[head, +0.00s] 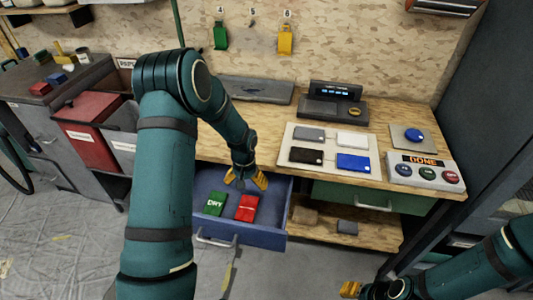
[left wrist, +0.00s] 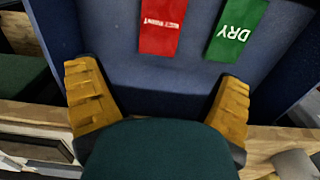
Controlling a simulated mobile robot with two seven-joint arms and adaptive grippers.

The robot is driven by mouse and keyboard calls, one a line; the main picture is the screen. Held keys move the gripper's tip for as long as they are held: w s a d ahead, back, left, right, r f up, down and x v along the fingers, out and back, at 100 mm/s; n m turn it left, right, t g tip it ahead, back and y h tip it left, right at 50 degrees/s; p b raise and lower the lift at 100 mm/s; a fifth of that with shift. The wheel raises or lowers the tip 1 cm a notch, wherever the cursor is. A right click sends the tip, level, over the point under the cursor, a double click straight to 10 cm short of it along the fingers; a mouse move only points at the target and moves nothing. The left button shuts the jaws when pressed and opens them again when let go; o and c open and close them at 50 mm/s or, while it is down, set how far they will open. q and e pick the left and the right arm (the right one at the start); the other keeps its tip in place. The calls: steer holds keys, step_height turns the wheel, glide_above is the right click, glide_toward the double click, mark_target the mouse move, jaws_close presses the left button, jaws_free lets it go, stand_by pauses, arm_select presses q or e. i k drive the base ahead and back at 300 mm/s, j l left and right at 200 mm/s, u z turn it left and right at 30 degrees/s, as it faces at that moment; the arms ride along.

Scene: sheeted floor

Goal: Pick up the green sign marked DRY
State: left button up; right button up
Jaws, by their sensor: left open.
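The green sign marked DRY (head: 215,203) lies flat in an open blue drawer (head: 262,238), left of a red sign (head: 247,207). In the left wrist view the green sign (left wrist: 237,30) is at the top right and the red sign (left wrist: 162,27) at the top middle. My left gripper (head: 245,181) is open and empty over the back of the drawer, behind both signs and apart from them. In the left wrist view its yellow fingers (left wrist: 158,100) are spread wide. My right gripper (head: 350,289) is at the bottom edge, far from the drawer, and mostly cut off.
The workbench above the drawer holds a panel (head: 330,138) with several coloured plates, a display device (head: 334,100) and a button box (head: 427,174). A red bin (head: 90,130) stands at the left. The drawer's walls surround the signs.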

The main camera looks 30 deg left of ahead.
mark_target(214, 205)
steer(key=i+l, duration=0.1)
steer(key=l, duration=0.5)
steer(key=i+l, duration=0.1)
steer(key=l, duration=0.5)
